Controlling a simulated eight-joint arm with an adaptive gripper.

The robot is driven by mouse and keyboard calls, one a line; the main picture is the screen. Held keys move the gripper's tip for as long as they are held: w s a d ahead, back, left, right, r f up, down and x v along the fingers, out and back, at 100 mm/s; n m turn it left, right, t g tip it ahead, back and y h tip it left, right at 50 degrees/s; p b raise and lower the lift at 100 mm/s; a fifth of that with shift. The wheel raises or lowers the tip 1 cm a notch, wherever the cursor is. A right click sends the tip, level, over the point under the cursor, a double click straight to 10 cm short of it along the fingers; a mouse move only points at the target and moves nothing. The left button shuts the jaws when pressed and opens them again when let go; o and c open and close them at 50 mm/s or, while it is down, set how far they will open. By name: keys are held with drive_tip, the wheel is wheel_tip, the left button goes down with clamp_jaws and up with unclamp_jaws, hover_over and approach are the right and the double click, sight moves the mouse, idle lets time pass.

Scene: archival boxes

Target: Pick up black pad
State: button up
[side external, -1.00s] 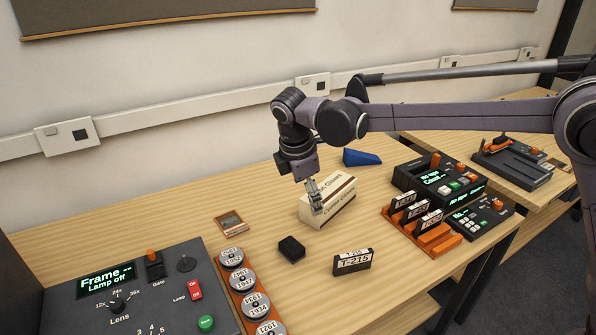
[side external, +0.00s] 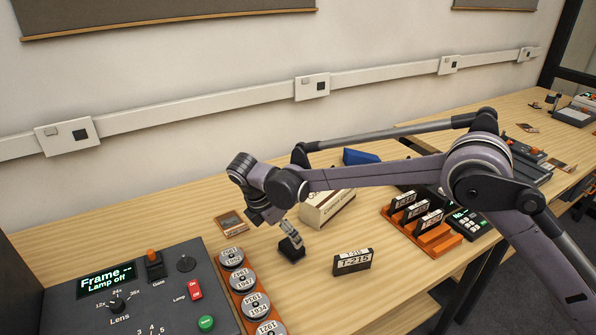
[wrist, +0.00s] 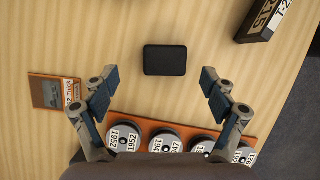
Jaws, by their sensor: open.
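The black pad (side external: 290,252) is a small dark block lying on the wooden bench, between the reel rack and the T-215 box. In the wrist view the black pad (wrist: 165,60) lies flat on bare wood, ahead of the fingertips and centred between their lines. My gripper (side external: 294,236) is just above the pad in the side view and overlaps part of it. In the wrist view my gripper (wrist: 162,86) is open, its two fingers wide apart with nothing between them.
The T-215 box (side external: 352,262) stands right of the pad. An orange rack of labelled reels (side external: 240,282) is on the left, with a small framed card (side external: 231,222) behind. A cream box (side external: 328,207) stands behind my gripper. Bare wood surrounds the pad.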

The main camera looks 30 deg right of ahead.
sight(291, 245)
drive_tip(key=f, duration=0.2)
drive_tip(key=d+f, duration=0.1)
drive_tip(key=f, duration=0.1)
drive_tip(key=shift+s, duration=0.3)
drive_tip(key=shift+d+f, duration=0.2)
drive_tip(key=shift+f, duration=0.4)
drive_tip(key=shift+c, duration=0.3)
drive_tip(key=c, duration=1.2)
